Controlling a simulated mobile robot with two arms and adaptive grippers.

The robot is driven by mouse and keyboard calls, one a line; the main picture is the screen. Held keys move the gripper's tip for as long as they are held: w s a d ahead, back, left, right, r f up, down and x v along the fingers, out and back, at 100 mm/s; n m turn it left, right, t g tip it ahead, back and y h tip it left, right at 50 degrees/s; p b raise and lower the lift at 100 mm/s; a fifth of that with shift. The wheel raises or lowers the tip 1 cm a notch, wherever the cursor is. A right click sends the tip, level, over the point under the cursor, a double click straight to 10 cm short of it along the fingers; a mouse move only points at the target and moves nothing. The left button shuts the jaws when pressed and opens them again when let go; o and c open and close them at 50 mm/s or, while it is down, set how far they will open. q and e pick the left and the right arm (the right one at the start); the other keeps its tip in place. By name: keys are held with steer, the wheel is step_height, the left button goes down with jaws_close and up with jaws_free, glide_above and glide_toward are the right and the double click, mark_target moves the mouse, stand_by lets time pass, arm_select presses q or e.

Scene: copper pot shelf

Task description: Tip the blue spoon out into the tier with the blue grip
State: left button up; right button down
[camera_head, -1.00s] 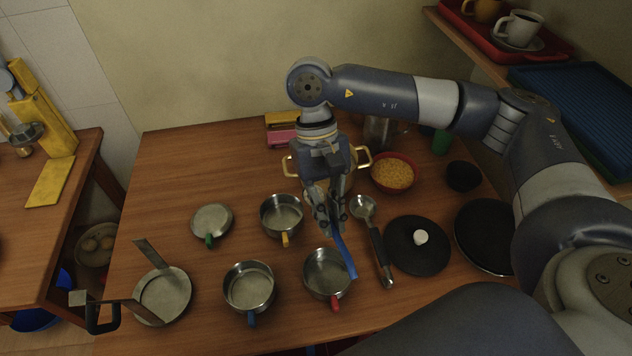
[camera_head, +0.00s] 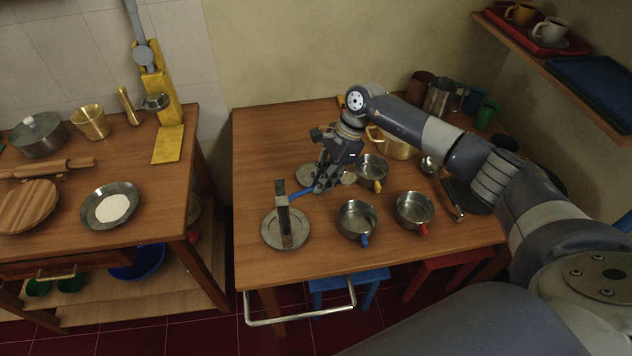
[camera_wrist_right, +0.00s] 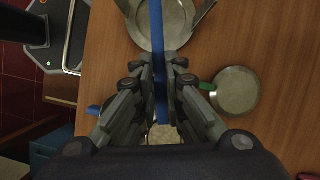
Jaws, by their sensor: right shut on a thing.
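My right gripper (camera_head: 326,184) is shut on the blue spoon (camera_head: 300,193) above the table, left of the tiers. The spoon's blue handle points left, and it also shows in the right wrist view (camera_wrist_right: 158,60). A pale patch, apparently the spoon's bowl (camera_head: 348,178), shows on the gripper's other side. Its contents are too small to tell. The steel tier with the blue grip (camera_head: 357,219) stands open on the table, in front and to the right of the gripper. I see no contents in it. My left gripper is out of view.
The red-grip tier (camera_head: 414,209) and yellow-grip tier (camera_head: 371,169) stand nearby. A round plate with an upright bar (camera_head: 284,221) stands left. A brass pot (camera_head: 396,147) and steel ladle (camera_head: 448,190) are right.

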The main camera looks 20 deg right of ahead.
steer(key=shift+d+f, duration=0.15)
steer(key=shift+s+d+f+t+p, duration=0.35)
steer(key=shift+t+p, duration=0.15)
steer(key=shift+p, duration=0.15)
arm_select(q)
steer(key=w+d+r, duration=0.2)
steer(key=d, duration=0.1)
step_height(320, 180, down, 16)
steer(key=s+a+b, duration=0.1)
steer(key=b, duration=1.4)
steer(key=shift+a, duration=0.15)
arm_select(e)
steer(key=s+f+n+t+y, duration=0.3)
steer(key=s+f+n+t, duration=0.2)
steer(key=t, duration=1.2)
steer(key=shift+s+y, duration=0.4)
steer(key=shift+s, duration=0.85)
